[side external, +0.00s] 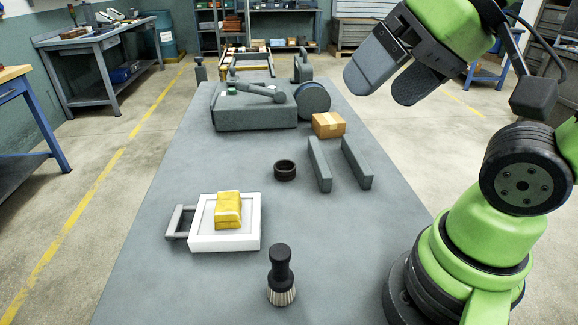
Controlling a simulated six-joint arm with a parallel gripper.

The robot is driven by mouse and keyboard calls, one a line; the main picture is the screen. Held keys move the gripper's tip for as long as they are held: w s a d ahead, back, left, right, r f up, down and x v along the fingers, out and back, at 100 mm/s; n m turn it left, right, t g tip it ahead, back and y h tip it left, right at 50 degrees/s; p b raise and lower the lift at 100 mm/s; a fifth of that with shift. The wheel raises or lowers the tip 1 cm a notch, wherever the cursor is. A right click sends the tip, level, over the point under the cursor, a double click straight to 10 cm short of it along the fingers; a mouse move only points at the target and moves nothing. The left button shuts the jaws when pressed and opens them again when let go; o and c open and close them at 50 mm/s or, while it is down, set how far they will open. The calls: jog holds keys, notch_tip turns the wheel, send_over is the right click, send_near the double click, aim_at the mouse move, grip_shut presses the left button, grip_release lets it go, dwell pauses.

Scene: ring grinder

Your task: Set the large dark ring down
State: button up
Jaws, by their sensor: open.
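The large dark ring (285,170) lies flat on the grey table (180,290), near its middle. It stands apart from the two grey parallel bars to its right, the left bar (319,165) and the right bar (356,162). My gripper (385,88) is at the upper right, raised well above the table and far from the ring. Its two broad dark fingers are apart, and nothing shows between them.
A white tray (254,240) with a yellow packet (228,208) is front left. A dark-handled brush (281,270) stands at the front. A cardboard box (328,124) and a grey machine block (250,115) with a wheel (313,98) are behind. Bare table surrounds the ring.

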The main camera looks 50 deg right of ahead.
jog(key=w+d+f+n+g+h, duration=0.2)
jog(key=w+d+n, duration=0.1)
jog(key=w+n, duration=0.5)
jog(key=w+d+f+n+g+h, duration=0.1)
jog(key=w+d+f+n+g, duration=0.15)
jog(key=w+n, duration=0.55)
jog(key=w+d+f+n, duration=0.2)
jog(key=w+f+n, duration=0.1)
jog(key=f, duration=0.2)
jog(key=w+d+f+n+g+h, duration=0.1)
jog(key=w+d+f+n, duration=0.1)
jog(key=f, duration=0.4)
jog(key=w+d+f+n, duration=0.3)
jog(key=w+f+n, duration=0.2)
jog(key=shift+w+f+g+h, duration=0.15)
jog(key=shift+f+g+h, duration=0.1)
jog(key=shift+h, duration=0.15)
send_near(285, 166)
jog(key=shift+s+a+f, duration=0.15)
jog(key=shift+a+f, duration=0.05)
jog(key=shift+f, duration=0.4)
jog(key=shift+s+a+f, duration=0.2)
jog(key=shift+f, duration=0.35)
jog(key=x, duration=0.5)
jog(key=shift+s+f, duration=0.15)
jog(key=shift+f, duration=0.25)
